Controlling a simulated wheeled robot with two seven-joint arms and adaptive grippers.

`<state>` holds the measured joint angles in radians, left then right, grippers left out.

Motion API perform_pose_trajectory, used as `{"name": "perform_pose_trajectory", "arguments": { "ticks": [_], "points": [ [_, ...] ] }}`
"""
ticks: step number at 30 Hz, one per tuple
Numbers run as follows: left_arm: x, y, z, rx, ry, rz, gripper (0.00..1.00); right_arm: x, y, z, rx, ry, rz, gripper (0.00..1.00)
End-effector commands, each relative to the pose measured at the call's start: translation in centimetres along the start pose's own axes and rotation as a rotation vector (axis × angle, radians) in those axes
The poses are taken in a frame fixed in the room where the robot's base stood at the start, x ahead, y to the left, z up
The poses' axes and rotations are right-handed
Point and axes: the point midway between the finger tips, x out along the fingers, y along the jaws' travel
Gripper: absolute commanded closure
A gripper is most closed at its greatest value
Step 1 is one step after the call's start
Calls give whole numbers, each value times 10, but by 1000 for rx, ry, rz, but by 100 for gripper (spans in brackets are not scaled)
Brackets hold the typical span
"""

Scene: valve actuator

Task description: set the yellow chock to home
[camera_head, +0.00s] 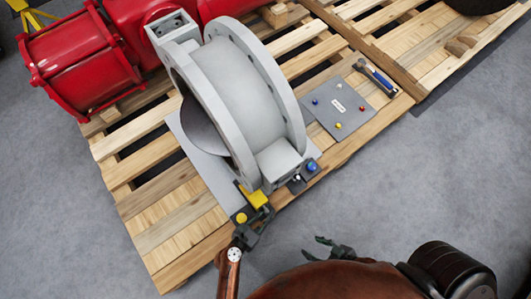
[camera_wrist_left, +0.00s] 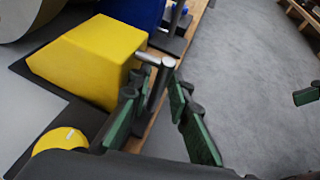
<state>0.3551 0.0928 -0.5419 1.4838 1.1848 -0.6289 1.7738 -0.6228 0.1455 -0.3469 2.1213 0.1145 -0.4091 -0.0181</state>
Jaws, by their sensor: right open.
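The yellow chock (camera_head: 253,194) sits at the foot of the large grey ring-shaped valve body (camera_head: 240,95), near the pallet's front edge. In the left wrist view the chock (camera_wrist_left: 90,60) is a wedge-like block with a metal T-shaped handle (camera_wrist_left: 158,78) on its near side. My left gripper (camera_head: 264,212) is at the chock; in the wrist view its green fingers (camera_wrist_left: 155,108) stand apart with the handle between them. The left finger is close to the handle; contact cannot be told. My right gripper (camera_head: 330,247) is open and empty over the floor.
A round yellow knob (camera_head: 241,217) lies left of my left gripper. A blue part (camera_head: 312,166) stands right of the chock. A grey plate with coloured pegs (camera_head: 338,108) and a blue-handled tool (camera_head: 375,77) lie on the pallet (camera_head: 160,205). Red machinery (camera_head: 75,62) stands behind left.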

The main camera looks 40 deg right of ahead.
Motion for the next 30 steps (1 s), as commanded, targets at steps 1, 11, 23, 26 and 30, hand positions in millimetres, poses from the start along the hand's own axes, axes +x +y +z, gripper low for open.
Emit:
{"name": "perform_pose_trajectory", "arguments": {
  "ticks": [1, 11, 23, 26, 30],
  "points": [
    [2, 0, 0, 0, 0, 0, 82, 1, 0, 2, -2, 3, 0, 51],
    [3, 0, 1, 1, 0, 1, 86, 1, 1, 1, -4, 8, 0, 51],
    [2, 0, 0, 1, 0, 1, 100, 1, 1, 1, -4, 7, 1, 51],
    [2, 0, 0, 1, 0, 1, 100, 1, 1, 1, -4, 7, 1, 51],
    [2, 0, 0, 1, 1, 1, 100, 1, 1, 1, -4, 7, 1, 51]
  ]
}}
